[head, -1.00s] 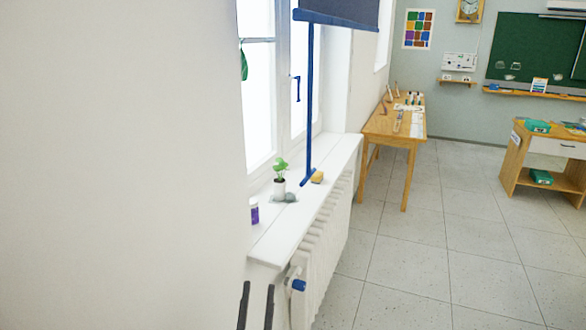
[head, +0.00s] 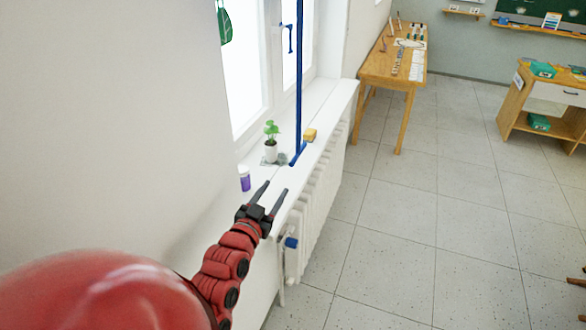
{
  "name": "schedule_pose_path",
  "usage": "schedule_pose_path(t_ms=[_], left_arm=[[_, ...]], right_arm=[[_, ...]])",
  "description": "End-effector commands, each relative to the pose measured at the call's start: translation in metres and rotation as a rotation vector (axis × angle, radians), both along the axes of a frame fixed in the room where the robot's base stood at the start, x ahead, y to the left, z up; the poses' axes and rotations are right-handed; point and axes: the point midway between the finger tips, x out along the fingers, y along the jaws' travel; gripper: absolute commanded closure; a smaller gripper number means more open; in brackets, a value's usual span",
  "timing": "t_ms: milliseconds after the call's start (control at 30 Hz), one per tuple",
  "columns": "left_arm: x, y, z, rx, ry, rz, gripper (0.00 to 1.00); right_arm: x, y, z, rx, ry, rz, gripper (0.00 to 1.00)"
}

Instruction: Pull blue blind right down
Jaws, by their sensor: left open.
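The blue pull bar (head: 299,80) of the blind hangs down in front of the window. Its lower end has a short crosspiece handle (head: 298,153) just above the windowsill. The blind's cloth is above the picture and not seen now. My left gripper (head: 274,191) is open and empty, its two dark fingers pointing up and away over the front edge of the sill. It is nearer to me than the handle and a little to its left, apart from it. My right gripper is not in view.
A radiator (head: 318,190) is below.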

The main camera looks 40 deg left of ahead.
Motion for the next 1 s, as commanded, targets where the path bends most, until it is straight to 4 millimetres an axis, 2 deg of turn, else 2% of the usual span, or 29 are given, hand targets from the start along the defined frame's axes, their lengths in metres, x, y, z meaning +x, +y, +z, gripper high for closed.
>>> schedule_pose_path(t_ms=[33, 400, 567, 700, 800, 1000], left_arm=[[0.009, 0.001, -0.006, 0.004, -0.008, -0.004, 0.50], [0.046, 0.010, -0.007, -0.001, -0.010, -0.002, 0.50], [0.072, 0.015, -0.003, -0.001, -0.008, -0.003, 0.50], [0.097, 0.022, 0.005, -0.004, -0.002, -0.002, 0.50], [0.111, 0.026, 0.003, -0.005, 0.000, -0.001, 0.50], [0.127, 0.030, 0.002, -0.003, -0.001, 0.000, 0.50]], right_arm=[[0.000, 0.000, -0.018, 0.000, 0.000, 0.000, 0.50], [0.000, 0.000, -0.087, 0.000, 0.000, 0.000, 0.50], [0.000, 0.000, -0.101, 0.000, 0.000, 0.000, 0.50], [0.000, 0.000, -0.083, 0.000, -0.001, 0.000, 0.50], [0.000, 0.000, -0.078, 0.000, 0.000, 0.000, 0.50], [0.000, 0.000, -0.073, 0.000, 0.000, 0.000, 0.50]])
